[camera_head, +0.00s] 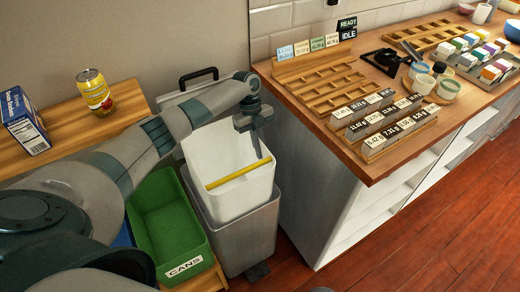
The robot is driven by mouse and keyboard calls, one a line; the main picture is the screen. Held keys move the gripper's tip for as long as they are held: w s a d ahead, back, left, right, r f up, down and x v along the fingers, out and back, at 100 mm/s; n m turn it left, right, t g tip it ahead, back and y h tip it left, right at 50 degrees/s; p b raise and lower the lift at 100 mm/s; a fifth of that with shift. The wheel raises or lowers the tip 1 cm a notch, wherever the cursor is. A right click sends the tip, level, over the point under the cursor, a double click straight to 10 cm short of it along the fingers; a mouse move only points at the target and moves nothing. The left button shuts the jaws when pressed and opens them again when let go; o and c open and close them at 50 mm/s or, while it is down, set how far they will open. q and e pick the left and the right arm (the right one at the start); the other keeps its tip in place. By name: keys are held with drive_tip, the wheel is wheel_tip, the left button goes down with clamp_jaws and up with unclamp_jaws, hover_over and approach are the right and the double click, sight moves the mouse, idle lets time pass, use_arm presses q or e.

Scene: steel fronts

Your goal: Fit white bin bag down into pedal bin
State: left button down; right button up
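The white bin bag (222,150) is at the pedal bin, with a yellow strip across its near edge. Its white walls stand above the grey bin body (245,240). How far down the bag reaches inside is hidden. A dark pedal (258,272) shows at the bin's foot. My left gripper (258,148) is over the bag's right part, fingers pointing down. The finger gap does not show, so I cannot tell if it is open or gripping the bag. My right gripper is out of view.
A green crate (168,222) labelled CANS stands left of the bin. A yellow can (95,92) and a blue box (24,122) are on a wooden shelf. The wooden counter (368,172) with trays and labels stands close on the right.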

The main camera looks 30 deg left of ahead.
use_arm(q)
drive_tip(key=shift+w+a+f+b, duration=0.1)
drive_tip(key=shift+a+f+b, duration=0.05)
drive_tip(key=shift+f+b, duration=1.4)
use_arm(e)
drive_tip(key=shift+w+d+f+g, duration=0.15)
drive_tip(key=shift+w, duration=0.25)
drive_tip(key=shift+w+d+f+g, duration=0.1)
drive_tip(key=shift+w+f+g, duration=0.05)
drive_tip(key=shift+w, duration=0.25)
use_arm(q)
drive_tip(key=shift+f, duration=0.15)
